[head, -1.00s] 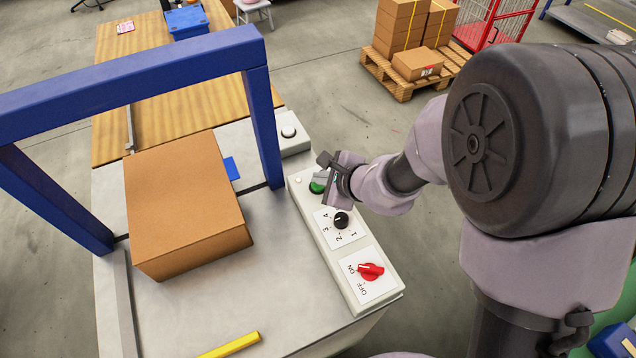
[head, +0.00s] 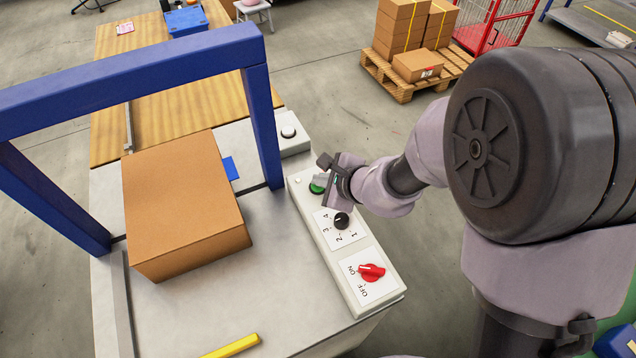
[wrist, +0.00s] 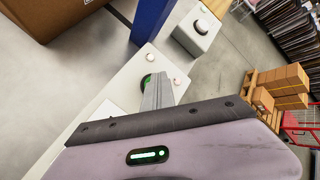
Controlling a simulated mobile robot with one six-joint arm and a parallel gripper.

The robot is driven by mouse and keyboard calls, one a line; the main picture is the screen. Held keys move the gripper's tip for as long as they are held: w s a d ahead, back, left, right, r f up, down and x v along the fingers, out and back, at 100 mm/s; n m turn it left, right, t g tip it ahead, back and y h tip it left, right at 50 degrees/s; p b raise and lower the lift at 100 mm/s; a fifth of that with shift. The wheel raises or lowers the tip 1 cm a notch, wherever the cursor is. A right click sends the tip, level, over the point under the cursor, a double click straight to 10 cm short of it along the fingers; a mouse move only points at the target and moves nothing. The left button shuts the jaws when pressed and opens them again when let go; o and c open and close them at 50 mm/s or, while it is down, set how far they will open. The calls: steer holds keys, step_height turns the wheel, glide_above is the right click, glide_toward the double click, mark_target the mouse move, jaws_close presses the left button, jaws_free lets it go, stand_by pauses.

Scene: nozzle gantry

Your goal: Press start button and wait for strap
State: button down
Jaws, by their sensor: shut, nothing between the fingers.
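The green start button (head: 317,184) sits near the far end of the grey control panel (head: 330,250). It also shows partly in the wrist view (wrist: 146,82), mostly covered by my fingers. My gripper (head: 324,188) is shut and empty, with its fingertips at or just over the button; I cannot tell whether they touch it. In the wrist view the closed fingers (wrist: 157,88) point at the button. A brown cardboard box (head: 185,200) sits on the machine table under the blue gantry frame (head: 262,110). No strap shows around the box.
The panel also has a black dial (head: 341,220) and a red ON/OFF switch (head: 371,272). A yellow bar (head: 232,346) lies at the near table edge. Stacked cartons (head: 402,30) stand on a pallet behind.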

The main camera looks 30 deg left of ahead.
steer(key=shift+r+p, duration=0.6)
steer(key=shift+r, duration=0.3)
step_height(320, 180, up, 5)
steer(key=p, duration=0.3)
steer(key=shift+p, duration=0.35)
